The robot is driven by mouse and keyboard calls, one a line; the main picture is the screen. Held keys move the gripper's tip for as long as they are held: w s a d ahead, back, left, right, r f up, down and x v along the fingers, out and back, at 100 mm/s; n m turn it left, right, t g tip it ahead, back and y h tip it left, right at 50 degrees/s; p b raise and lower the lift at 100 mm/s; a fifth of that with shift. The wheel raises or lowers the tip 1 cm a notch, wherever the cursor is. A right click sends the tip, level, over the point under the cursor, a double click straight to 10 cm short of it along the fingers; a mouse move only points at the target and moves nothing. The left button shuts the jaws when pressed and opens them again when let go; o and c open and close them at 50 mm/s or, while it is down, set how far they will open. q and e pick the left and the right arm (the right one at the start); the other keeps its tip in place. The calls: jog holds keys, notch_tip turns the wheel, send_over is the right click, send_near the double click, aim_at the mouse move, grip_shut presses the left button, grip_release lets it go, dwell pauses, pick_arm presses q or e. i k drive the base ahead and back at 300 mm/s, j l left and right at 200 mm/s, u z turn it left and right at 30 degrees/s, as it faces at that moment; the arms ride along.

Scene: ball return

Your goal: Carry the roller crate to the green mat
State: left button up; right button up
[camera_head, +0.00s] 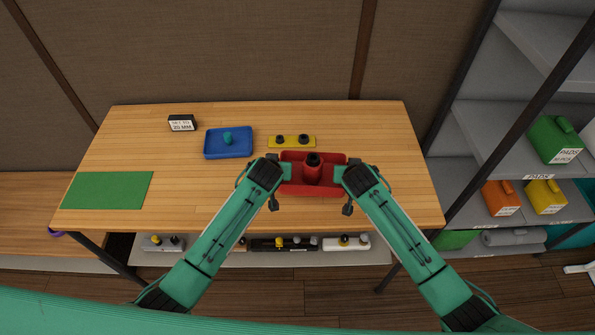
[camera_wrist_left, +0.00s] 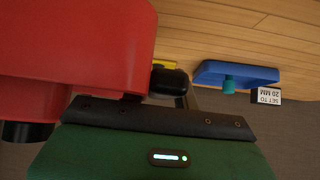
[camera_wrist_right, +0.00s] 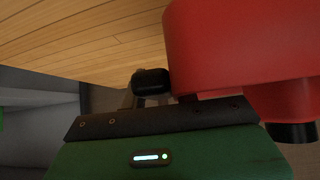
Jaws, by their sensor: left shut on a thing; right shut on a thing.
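The red roller crate (camera_head: 312,190) is at the right of the table's middle, with a red, black-topped roller (camera_head: 312,171) upright in it. My left gripper (camera_head: 272,172) is shut on the crate's left side, and my right gripper (camera_head: 352,177) is shut on its right side. The crate's red wall also fills part of the left wrist view (camera_wrist_left: 85,45) and the right wrist view (camera_wrist_right: 235,45). I cannot tell for sure whether the crate is clear of the tabletop. The flat green mat (camera_head: 108,190) lies bare at the table's left front.
A blue tray (camera_head: 212,152) with a teal piece stands left of the crate. A yellow block with black knobs (camera_head: 291,142) lies just behind the crate. A small sign (camera_head: 182,123) stands at the back left. The wooden tabletop (camera_head: 200,190) between mat and crate is clear.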

aim_at(107, 188)
jog(key=j+u, duration=0.15)
jog(key=j, duration=0.4)
jog(key=j+u, duration=0.15)
jog(key=j, duration=0.45)
jog(key=i+j+u, duration=0.2)
jog(key=j, duration=0.35)
jog(key=j+u, duration=0.15)
jog(key=j, duration=0.4)
